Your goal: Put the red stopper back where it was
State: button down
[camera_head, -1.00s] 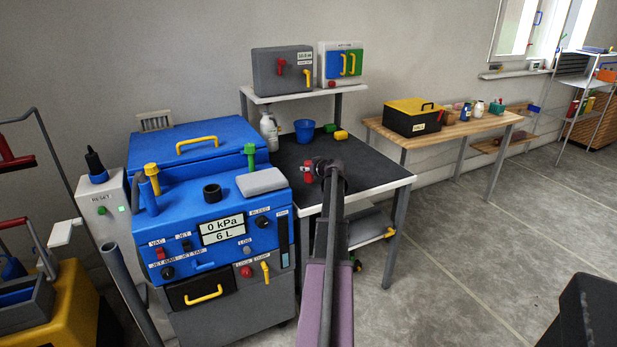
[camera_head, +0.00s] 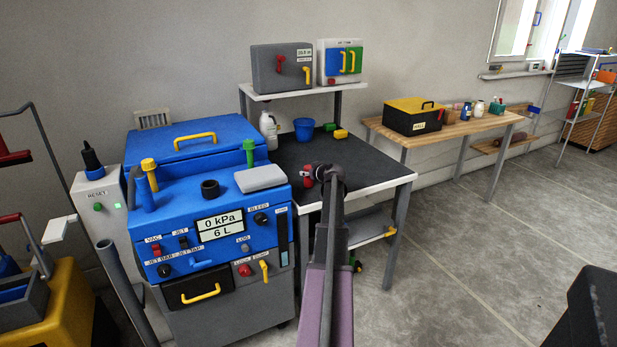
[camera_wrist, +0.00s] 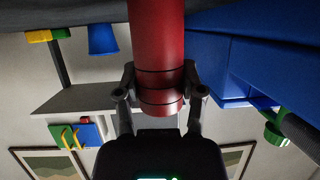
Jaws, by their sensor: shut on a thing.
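The red stopper (camera_wrist: 157,45) is a smooth red cylinder in the wrist view, which looks upside down. My gripper (camera_wrist: 160,85) is shut on it near one end, with a finger on each side. Its other end runs out of the picture. In the head view, the red stopper (camera_head: 307,176) shows small at the left of my gripper (camera_head: 325,174), over the dark table top beside the blue machine (camera_head: 175,225). I cannot tell whether it touches the table. A black round socket (camera_head: 210,188) stands on the machine's top, with nothing seen in it.
A yellow-capped post (camera_head: 149,172), a green-capped post (camera_head: 249,152) and a grey pad (camera_head: 261,178) stand on the machine. A white bottle (camera_head: 268,130) and a blue cup (camera_head: 304,129) stand at the back of the table (camera_head: 375,191). The table's front right is clear.

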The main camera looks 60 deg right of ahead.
jog(key=shift+s+a+f+b, duration=0.15)
jog(key=shift+f+b, duration=0.15)
jog(key=shift+b, duration=0.2)
jog(key=shift+c, duration=1)
grip_release()
jog(key=shift+r, duration=0.15)
jog(key=shift+r+p, duration=0.1)
jog(key=shift+p, duration=0.35)
jog(key=shift+r, duration=0.15)
jog(key=p+v, duration=0.4)
jog(key=v, duration=0.7)
jog(key=shift+s+r+p, duration=0.2)
jog(key=shift+s+p, duration=0.05)
jog(key=shift+p, duration=0.1)
jog(key=shift+s, duration=0.1)
